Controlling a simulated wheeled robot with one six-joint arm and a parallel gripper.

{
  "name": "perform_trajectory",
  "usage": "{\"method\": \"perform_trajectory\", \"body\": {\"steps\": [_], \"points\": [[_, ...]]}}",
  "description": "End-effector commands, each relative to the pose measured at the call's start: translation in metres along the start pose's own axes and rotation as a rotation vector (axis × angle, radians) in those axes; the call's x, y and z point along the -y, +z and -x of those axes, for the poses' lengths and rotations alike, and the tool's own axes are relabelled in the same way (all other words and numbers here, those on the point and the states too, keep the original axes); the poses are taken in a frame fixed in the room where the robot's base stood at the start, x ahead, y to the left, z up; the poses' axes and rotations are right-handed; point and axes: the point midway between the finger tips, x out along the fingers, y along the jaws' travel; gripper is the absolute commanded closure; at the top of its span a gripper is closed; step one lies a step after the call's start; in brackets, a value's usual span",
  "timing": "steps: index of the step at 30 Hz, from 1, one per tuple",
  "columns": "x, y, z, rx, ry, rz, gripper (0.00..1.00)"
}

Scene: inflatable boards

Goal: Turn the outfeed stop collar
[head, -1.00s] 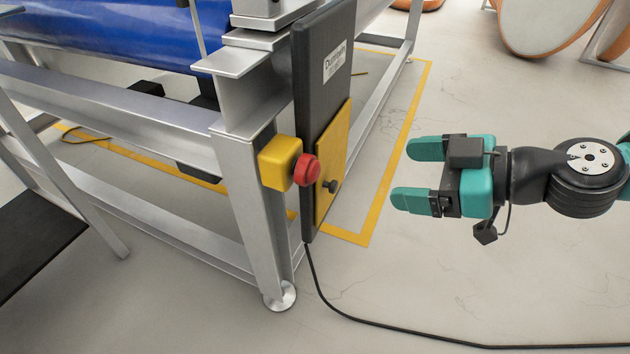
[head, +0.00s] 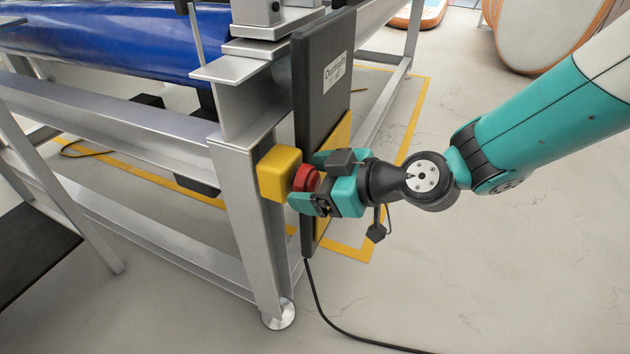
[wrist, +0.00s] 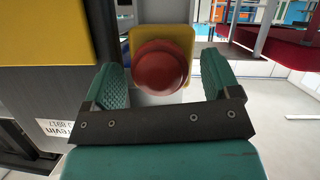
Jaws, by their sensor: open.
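The red stop collar (head: 306,179) sits on a yellow box (head: 278,173) fixed to the metal frame's corner post. In the wrist view the round red collar (wrist: 161,68) shows face-on, with the yellow box (wrist: 192,40) behind it. My gripper (head: 306,180) is open, its teal fingers on either side of the collar in the head view. In the wrist view my gripper (wrist: 160,82) has a finger to the left and a finger to the right of the collar, with gaps showing. The fingers partly hide the collar in the head view.
A dark upright panel (head: 324,80) with a yellow plate stands right behind my gripper. The frame's silver post (head: 253,220) is to the left. A black cable (head: 330,318) runs along the floor. Open floor (head: 520,270) lies to the right.

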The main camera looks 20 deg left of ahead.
Motion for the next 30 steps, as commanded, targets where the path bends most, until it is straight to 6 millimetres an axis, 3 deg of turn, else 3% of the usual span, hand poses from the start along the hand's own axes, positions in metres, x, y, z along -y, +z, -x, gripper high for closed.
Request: {"method": "perform_trajectory", "body": {"steps": [6,13,23,30], "points": [[-0.0003,-0.0001,-0.0001,0.0,0.001,0.0,0.18],[-0.0004,0.0,0.0002,0.0,0.001,0.0,0.67],[-0.0014,-0.0005,0.0008,0.001,-0.015,-0.041,0.67],[-0.0024,-0.001,0.0011,0.0,-0.069,-0.172,0.67]]}}
